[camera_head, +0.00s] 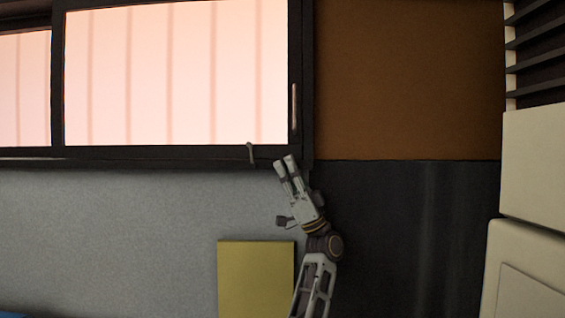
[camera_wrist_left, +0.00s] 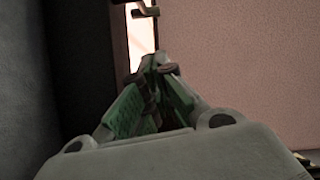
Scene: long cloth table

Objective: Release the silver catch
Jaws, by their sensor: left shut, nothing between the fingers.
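The silver catch (camera_head: 251,153) is a small, thin upright piece on the lower rail of the dark-framed window (camera_head: 180,152), left of its bottom right corner. A small metal piece (camera_wrist_left: 146,12), likely the catch, shows at the top of the left wrist view, beyond the fingertips. My left gripper (camera_head: 286,162) is just right of the catch and slightly lower in the picture, pointing up at the frame. Its fingers (camera_wrist_left: 156,66) are closed together with nothing between them, apart from the catch. My right gripper is not in view.
A slim vertical handle (camera_head: 294,107) sits on the window's right frame. A yellow panel (camera_head: 255,275) is below, left of my arm. A brown panel (camera_head: 410,80) and a dark panel (camera_head: 410,235) are to the right, with pale cabinets (camera_head: 535,165) at the far right.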

